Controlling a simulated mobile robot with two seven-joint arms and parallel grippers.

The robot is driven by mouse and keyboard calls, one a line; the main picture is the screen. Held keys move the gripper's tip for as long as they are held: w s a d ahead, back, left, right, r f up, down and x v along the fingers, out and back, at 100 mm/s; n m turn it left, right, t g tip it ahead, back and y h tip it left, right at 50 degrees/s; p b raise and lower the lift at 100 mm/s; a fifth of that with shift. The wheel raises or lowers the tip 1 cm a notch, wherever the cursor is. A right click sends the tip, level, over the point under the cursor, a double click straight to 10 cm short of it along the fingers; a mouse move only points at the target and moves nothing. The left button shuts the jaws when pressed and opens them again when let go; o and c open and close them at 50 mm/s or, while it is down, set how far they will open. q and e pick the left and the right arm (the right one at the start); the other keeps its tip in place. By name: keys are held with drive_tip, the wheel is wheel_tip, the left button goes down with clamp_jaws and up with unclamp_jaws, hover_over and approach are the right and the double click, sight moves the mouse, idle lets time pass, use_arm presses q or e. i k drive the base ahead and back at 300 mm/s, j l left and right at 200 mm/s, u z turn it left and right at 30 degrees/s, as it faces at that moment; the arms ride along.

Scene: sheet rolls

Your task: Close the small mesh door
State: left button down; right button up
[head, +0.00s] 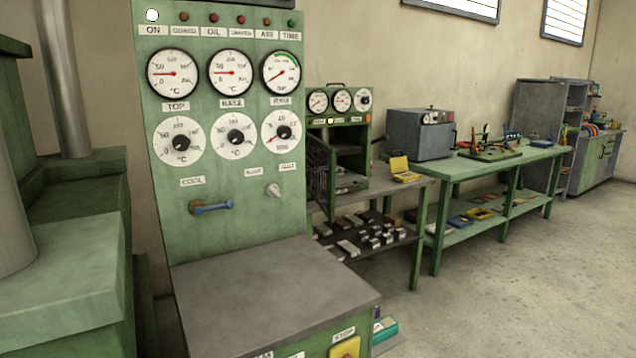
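The small mesh door (320,178) is in the middle of the head view. It is a dark wire-mesh panel at the left side of a small green oven-like box (368,140). The door stands open, swung out toward me, so the dark inside of the box shows to its right. The left edge of the door is partly hidden behind the large green control panel (225,130). The box has gauges on its upper front and stands on a dark-topped table (405,190). Neither of my grippers is in view.
A grey worktop (270,285) juts out below the control panel, in front of the box. A yellow case (403,168) lies right of the box. A grey oven (420,135) and a long green workbench (500,160) stand beyond. Concrete floor (520,270) is clear at right.

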sight(329, 209)
drive_tip(key=k+j+u, duration=0.1)
drive_tip(key=k+u, duration=0.35)
drive_tip(key=l+u, duration=0.1)
drive_tip(key=u, duration=1)
drive_tip(key=i+l, duration=0.1)
drive_tip(key=l, duration=0.95)
drive_tip(key=i+l, duration=0.15)
drive_tip(key=l, duration=0.4)
